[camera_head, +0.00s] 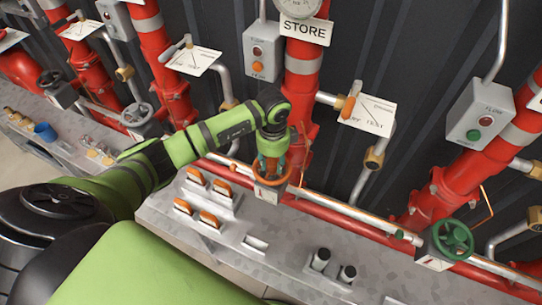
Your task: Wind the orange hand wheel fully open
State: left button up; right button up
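The orange hand wheel (283,181) sits on a grey block at the foot of the red STORE pipe, near the middle of the head view. My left gripper (271,168) points down over the wheel, with its fingertips at or just inside the rim. The gripper and wrist hide the hub and much of the far side of the wheel. I cannot tell whether the fingers touch the rim or how far they are closed. My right gripper is out of view.
A green hand wheel (453,239) is at the right, and a grey one (139,113) at the left. Orange-topped pieces (209,219) stand on the grey bench (225,240) in front. Two dark cylinders (347,273) stand further right. A lever with a card (349,104) juts out right of the STORE pipe.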

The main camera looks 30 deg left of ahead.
aim_at(274, 162)
pick_arm(q)
jog(key=o, duration=0.3)
jog(key=shift+s+d+f, duration=0.1)
jog(key=shift+d+f, duration=0.15)
jog(key=shift+d, duration=0.3)
jog(key=shift+r, duration=0.1)
jog(key=shift+a+r, duration=0.3)
jog(key=shift+r, duration=3.3)
